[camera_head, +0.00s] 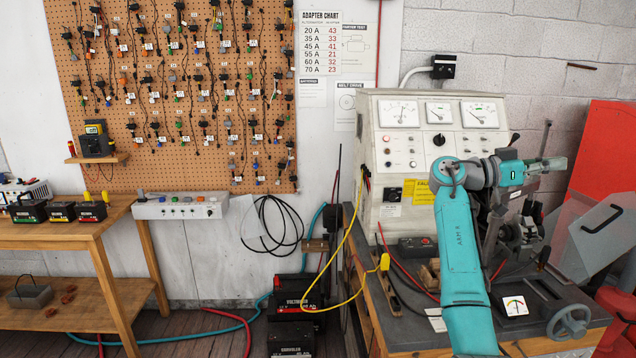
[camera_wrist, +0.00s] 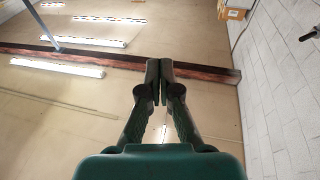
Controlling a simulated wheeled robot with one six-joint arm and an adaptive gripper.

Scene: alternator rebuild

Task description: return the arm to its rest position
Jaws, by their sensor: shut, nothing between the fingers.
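My arm is teal with grey joints and rises in front of the test bench at the right of the head view. It bends near the bench's gauge panel, and its wrist points to the right. My gripper (camera_wrist: 159,68) shows in the wrist view with its two dark fingers together and nothing between them. The wrist camera faces up, toward a ceiling beam (camera_wrist: 206,72) and lit lamps. In the head view the fingers are small and hard to make out.
The test bench (camera_head: 365,135) with gauges stands behind my arm. A clear guard (camera_head: 590,240) and a red panel (camera_head: 612,140) are to its right. A handwheel (camera_head: 568,322) and a small meter (camera_head: 515,306) sit on the bench top. A wooden table (camera_head: 75,232) with batteries is at left.

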